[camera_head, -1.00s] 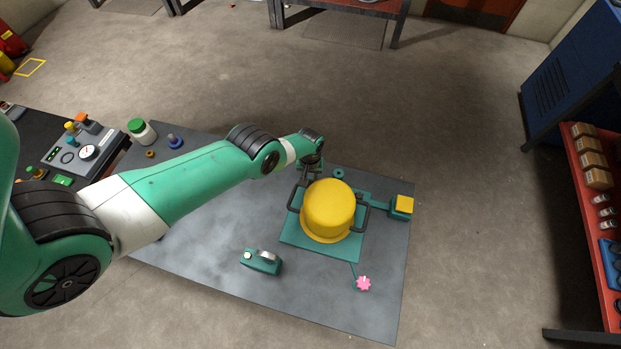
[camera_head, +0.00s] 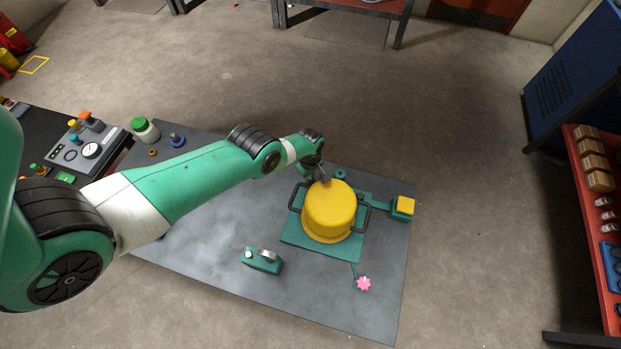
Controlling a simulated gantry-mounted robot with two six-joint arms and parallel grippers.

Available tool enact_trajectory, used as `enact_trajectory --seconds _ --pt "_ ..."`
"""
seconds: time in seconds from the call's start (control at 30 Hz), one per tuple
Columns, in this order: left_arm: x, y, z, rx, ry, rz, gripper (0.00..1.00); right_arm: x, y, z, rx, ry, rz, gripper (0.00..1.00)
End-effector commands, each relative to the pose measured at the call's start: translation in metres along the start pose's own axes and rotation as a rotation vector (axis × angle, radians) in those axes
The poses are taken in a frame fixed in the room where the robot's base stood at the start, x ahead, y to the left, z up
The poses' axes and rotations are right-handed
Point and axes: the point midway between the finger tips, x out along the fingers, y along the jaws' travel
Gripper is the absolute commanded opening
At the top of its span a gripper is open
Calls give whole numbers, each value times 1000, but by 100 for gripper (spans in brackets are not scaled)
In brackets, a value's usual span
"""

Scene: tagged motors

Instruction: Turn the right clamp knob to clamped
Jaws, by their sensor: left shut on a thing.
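A yellow cylindrical motor (camera_head: 330,210) stands upright on a teal base plate (camera_head: 308,240), with dark handles on its left and right sides. A pink knob (camera_head: 364,284) sits on a thin stem at the plate's front right. My left gripper (camera_head: 323,178) is at the motor's back left edge, pointing down. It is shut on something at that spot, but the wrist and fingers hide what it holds. I see no second clamp knob clearly. My right gripper is not in view.
A teal box with a yellow top (camera_head: 404,206) is right of the motor. A small teal device (camera_head: 263,260) lies at front left. A green-lidded jar (camera_head: 145,130) and control box (camera_head: 88,143) are far left.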

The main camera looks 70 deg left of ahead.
Motion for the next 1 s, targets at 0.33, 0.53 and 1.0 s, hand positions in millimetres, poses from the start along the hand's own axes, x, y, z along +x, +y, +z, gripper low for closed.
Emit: enact_trajectory --seconds 0.33,0.53,1.0 --pt "0 -1 -1 -81 1 1 0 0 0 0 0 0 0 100" --pt "0 -1 -1 -85 1 1 0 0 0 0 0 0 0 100" --pt "0 -1 0 -83 0 0 65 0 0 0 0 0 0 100"
